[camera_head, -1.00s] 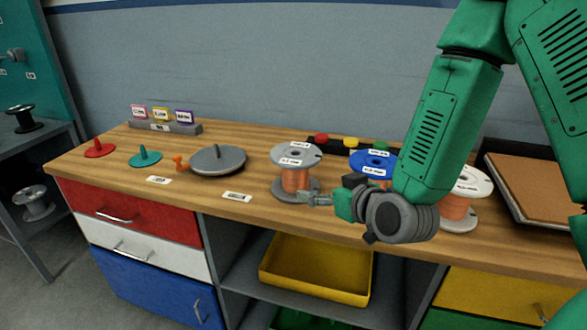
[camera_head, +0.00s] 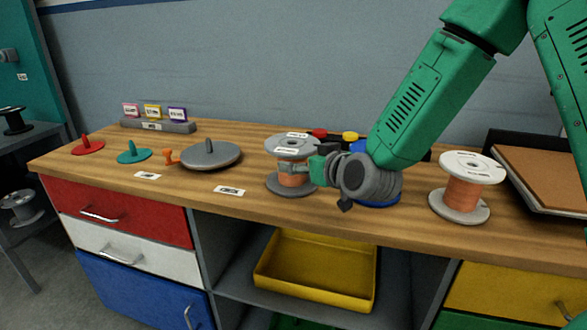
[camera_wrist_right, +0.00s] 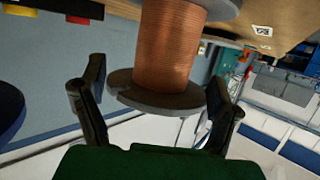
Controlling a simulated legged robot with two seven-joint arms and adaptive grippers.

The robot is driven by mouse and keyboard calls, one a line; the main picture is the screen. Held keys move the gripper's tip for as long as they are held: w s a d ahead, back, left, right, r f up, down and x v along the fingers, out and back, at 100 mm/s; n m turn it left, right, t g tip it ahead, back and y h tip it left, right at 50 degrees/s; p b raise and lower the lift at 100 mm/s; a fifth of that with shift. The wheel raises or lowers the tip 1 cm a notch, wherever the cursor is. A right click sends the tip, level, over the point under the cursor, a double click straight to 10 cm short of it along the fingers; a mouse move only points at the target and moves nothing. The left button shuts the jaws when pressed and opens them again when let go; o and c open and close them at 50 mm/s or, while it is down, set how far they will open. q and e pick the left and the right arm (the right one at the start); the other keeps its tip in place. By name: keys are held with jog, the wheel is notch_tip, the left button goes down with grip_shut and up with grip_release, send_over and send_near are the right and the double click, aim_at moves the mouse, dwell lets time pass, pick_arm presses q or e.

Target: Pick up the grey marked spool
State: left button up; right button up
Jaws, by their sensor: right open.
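The grey spool (camera_head: 281,187) with copper wire stands upright on the wooden bench, with white labels on its top flange. In the right wrist view its copper winding (camera_wrist_right: 168,45) and one grey flange fill the upper middle. My right gripper (camera_head: 303,168) is at the right side of this spool, at winding height. In the right wrist view the two fingers of the open gripper (camera_wrist_right: 155,105) stand either side of the near flange. I cannot tell whether they touch it. My gripper and arm hide part of the spool. My left gripper is not in view.
A white spool (camera_head: 468,168) stands to the right, and a blue spool (camera_head: 378,201) is mostly hidden behind my right gripper. A grey disc with a peg (camera_head: 210,155) lies to the left. A yellow bin (camera_head: 315,270) sits under the bench.

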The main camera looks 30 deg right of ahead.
jog(key=x, duration=0.1)
jog(key=b+x, duration=0.1)
jog(key=x, duration=0.3)
jog(key=shift+a+f+b, duration=0.2)
jog(key=shift+a+b, duration=0.15)
jog(key=shift+b, duration=0.05)
jog(key=shift+d, duration=0.1)
jog(key=shift+d, duration=0.1)
jog(key=shift+c, duration=0.4)
jog(key=c, duration=1.4)
jog(key=shift+r, duration=0.1)
jog(key=c, duration=0.3)
notch_tip(320, 180, up, 10)
jog(key=p, duration=0.3)
jog(key=shift+p, duration=0.35)
